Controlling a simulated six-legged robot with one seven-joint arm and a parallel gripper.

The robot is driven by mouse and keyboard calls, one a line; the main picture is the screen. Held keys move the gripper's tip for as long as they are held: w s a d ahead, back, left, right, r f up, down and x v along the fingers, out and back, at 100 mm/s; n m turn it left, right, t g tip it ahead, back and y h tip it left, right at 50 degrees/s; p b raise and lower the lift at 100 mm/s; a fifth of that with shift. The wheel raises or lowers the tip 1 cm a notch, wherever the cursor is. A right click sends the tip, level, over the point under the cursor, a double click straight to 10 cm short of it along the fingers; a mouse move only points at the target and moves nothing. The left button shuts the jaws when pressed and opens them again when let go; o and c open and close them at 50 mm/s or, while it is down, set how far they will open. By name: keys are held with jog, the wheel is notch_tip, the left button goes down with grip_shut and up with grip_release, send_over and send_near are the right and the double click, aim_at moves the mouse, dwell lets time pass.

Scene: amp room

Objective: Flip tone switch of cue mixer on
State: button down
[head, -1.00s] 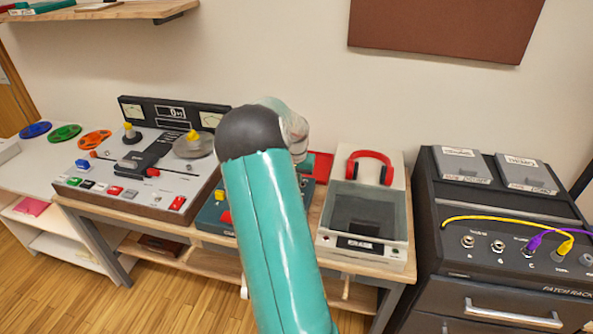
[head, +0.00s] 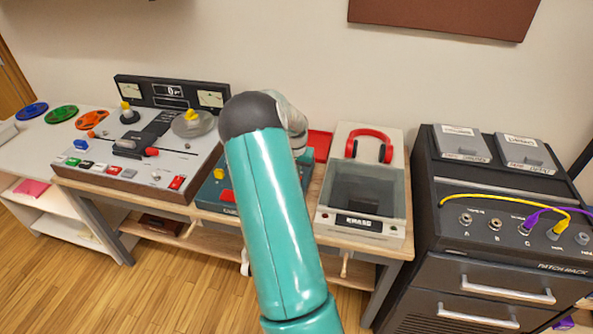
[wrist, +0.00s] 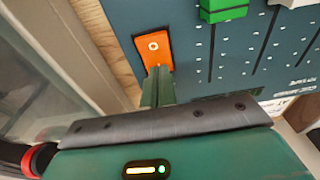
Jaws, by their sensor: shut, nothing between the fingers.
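The cue mixer (head: 212,195) is a dark teal panel on the bench, partly hidden behind my arm in the head view. In the wrist view its panel (wrist: 185,62) fills the upper right, with slider slots and a green slider cap (wrist: 222,10). An orange rocker switch (wrist: 154,50) with a white ring mark sits at its edge; I cannot read a label for it. My gripper (wrist: 158,78) is shut and empty, its fingertips at the lower end of the orange switch. I cannot tell whether they touch it. The head view hides my fingers.
A tape machine (head: 150,143) stands left of the mixer. A clear-lidded case (head: 365,195) with red headphones (head: 370,143) behind its lid stands right. Further right is a black patch rack (head: 490,237) with yellow and purple cables.

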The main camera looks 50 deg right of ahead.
jog(key=shift+a, duration=0.1)
jog(key=shift+s+a+r, duration=0.25)
jog(key=shift+s+a, duration=0.1)
jog(key=shift+a, duration=0.3)
jog(key=shift+r, duration=0.1)
notch_tip(320, 180, up, 14)
jog(key=d, duration=0.1)
jog(key=shift+w+d, duration=0.3)
jog(key=shift+w, duration=0.05)
dwell(0.5)
